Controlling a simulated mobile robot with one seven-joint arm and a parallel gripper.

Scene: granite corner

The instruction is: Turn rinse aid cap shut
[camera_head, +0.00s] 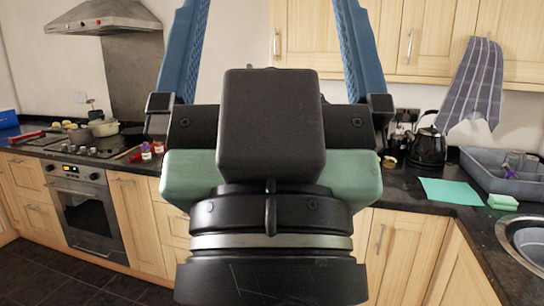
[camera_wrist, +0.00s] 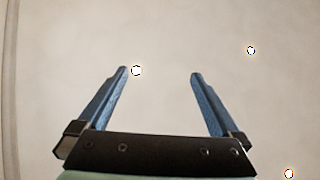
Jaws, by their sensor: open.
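My gripper (camera_head: 268,20) fills the middle of the head view, raised and pointing up, with its two blue fingers spread wide apart. In the wrist view my gripper (camera_wrist: 158,74) is open, with nothing between the fingers. Behind it is only a plain pale surface with a few bright round spots. I see no rinse aid cap and no open dishwasher in either view. My gripper and wrist hide the middle of the counter and cabinets.
A dark counter runs along the back. At left are a built-in oven (camera_head: 88,212), a pot (camera_head: 103,127) and small jars (camera_head: 146,151). At right are a black kettle (camera_head: 428,150), a grey dish rack (camera_head: 490,179), a teal sheet (camera_head: 450,191), a sponge (camera_head: 503,202) and a sink (camera_head: 530,245).

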